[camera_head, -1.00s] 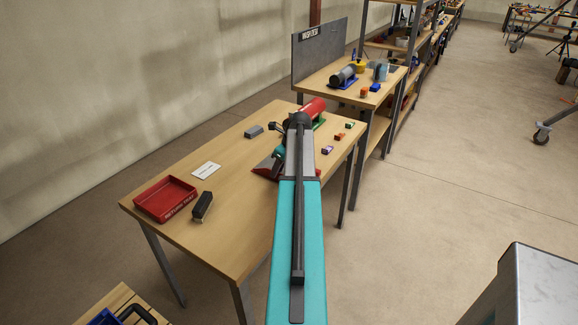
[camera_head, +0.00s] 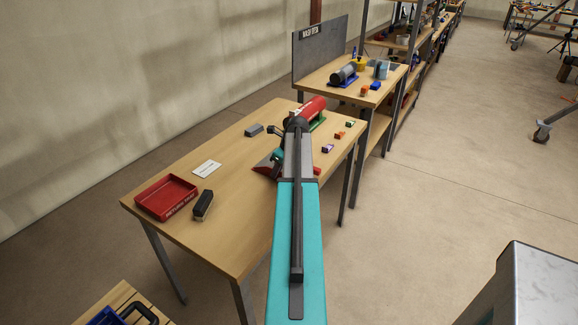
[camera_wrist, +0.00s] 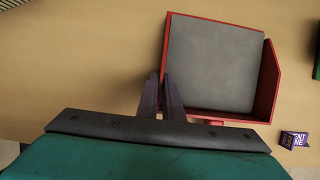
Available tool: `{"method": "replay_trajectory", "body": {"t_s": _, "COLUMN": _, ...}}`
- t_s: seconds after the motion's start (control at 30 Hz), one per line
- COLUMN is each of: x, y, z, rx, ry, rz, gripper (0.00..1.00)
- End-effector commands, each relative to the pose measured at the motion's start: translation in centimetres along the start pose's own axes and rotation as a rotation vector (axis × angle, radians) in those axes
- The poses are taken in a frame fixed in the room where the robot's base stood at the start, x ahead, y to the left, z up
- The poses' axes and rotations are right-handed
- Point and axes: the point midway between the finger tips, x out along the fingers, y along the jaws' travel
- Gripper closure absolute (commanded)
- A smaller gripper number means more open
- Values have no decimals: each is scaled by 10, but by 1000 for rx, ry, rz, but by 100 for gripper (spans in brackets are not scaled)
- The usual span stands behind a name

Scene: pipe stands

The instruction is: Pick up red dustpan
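The red dustpan (camera_wrist: 271,82) with a grey inner floor lies on the wooden table in the wrist view. In the head view part of its red edge (camera_head: 263,169) shows left of my arm; the rest is hidden behind the arm. My gripper (camera_wrist: 161,76) is at the pan's left side wall. Its two dark fingers are close together, one on each side of the wall's near end, and look shut on it. A red stub at the pan's near side runs under the gripper body, where it is hidden. I cannot see the pan clear of the table.
A red tray (camera_head: 188,208), a black brush-like block (camera_head: 203,205), a white card (camera_head: 207,170) and a grey block (camera_head: 254,130) are on the table. A red cylinder (camera_head: 313,106) is at the far end. Several small blocks line the right edge, including a purple one (camera_wrist: 293,140).

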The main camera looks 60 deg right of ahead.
Motion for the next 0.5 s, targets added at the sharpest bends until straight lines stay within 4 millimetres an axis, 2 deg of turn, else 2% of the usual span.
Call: {"method": "replay_trajectory", "body": {"t_s": 0.5, "x": -1, "y": 0, "z": 0, "rx": 0, "ry": 0, "rz": -1, "gripper": 100}}
